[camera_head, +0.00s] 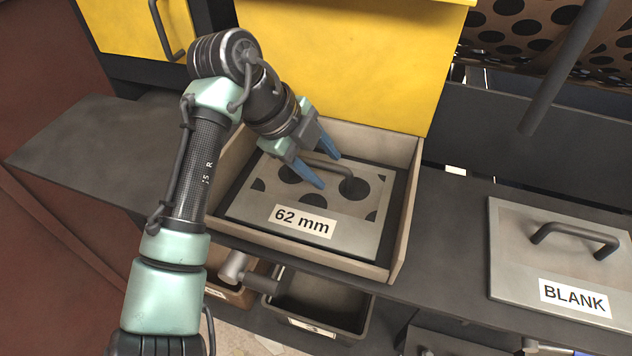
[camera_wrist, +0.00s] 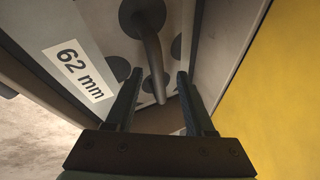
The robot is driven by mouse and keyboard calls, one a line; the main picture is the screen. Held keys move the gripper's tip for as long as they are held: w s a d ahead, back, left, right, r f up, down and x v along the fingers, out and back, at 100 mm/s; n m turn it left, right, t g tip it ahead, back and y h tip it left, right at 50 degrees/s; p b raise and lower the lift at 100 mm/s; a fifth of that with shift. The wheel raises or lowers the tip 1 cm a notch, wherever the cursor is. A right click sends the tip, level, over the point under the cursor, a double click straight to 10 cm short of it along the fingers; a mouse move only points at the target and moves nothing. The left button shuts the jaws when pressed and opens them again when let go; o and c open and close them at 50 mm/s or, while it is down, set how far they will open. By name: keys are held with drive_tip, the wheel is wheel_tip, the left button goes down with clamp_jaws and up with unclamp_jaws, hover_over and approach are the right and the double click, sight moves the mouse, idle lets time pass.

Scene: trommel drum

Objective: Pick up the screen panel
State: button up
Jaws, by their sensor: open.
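The screen panel (camera_head: 345,219) is a grey plate with dark round holes, a "62 mm" label and a dark bar handle (camera_head: 330,172). In the wrist view the handle (camera_wrist: 152,62) runs toward the space between my open fingertips (camera_wrist: 159,80). I cannot tell how far above the handle the fingertips are.
A second plate labelled "BLANK" (camera_head: 545,262), with its own handle, lies on the bench at the right. A yellow panel (camera_head: 350,60) rises directly behind the tray. Dark bins (camera_head: 320,303) sit below the bench's front edge. A dark bar (camera_head: 562,70) slants down at upper right.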

drive_tip(key=shift+f, duration=0.2)
clamp_jaws()
drive_tip(key=shift+r, duration=0.1)
idle(1.2)
